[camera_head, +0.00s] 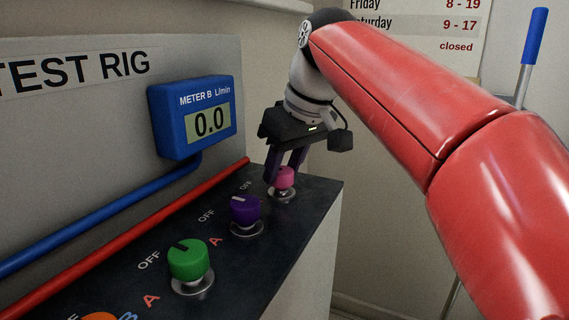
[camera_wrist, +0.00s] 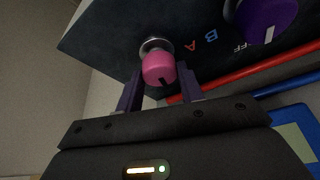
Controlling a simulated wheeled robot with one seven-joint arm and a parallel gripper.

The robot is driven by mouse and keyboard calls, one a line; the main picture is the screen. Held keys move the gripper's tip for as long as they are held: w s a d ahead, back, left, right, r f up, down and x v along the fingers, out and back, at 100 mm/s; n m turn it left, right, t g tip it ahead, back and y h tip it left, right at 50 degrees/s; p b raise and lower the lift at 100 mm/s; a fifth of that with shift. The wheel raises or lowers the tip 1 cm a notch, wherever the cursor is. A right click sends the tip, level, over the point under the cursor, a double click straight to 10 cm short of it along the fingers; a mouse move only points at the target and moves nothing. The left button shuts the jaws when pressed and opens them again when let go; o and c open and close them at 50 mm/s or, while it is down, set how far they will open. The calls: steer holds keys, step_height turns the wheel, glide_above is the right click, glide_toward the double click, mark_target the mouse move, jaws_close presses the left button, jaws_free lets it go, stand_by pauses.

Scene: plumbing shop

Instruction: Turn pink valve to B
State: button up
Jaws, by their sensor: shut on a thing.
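The pink valve (camera_head: 283,178) is the farthest knob on the dark panel. My gripper (camera_head: 285,165) comes down on it from above, with its purple fingers on either side. In the wrist view the pink valve (camera_wrist: 158,67) sits between the fingertips of my gripper (camera_wrist: 159,72), which is shut on it. A dark pointer mark on the knob faces toward the gripper body in that view. A blue letter B (camera_wrist: 212,37) and a red letter A (camera_wrist: 190,46) are printed beside it. In the head view the fingers hide part of the knob and its letters.
A purple valve (camera_head: 245,210) and a green valve (camera_head: 189,260) stand nearer on the same panel. A blue meter (camera_head: 195,117) reading 0.0 hangs behind them. Red pipe (camera_head: 130,240) and blue pipe (camera_head: 100,218) run along the panel's back.

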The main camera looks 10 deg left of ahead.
steer(key=m+t+h, duration=0.1)
steer(key=m, duration=0.3)
steer(key=shift+s+a, duration=0.1)
steer(key=shift+a, duration=0.05)
steer(key=shift+a+m+t+h, duration=0.15)
steer(key=shift+m+h, duration=0.4)
steer(key=shift+m, duration=0.8)
steer(key=shift+d+m+t+h, duration=0.1)
steer(key=shift+m+t+h, duration=0.3)
steer(key=shift+m, duration=0.95)
steer(key=shift+g, duration=0.25)
steer(key=o, duration=1)
steer(key=shift+a+v, duration=0.1)
steer(key=shift+v, duration=1.85)
steer(key=shift+a+v, duration=0.15)
steer(key=shift+v, duration=1.8)
steer(key=shift+s, duration=0.15)
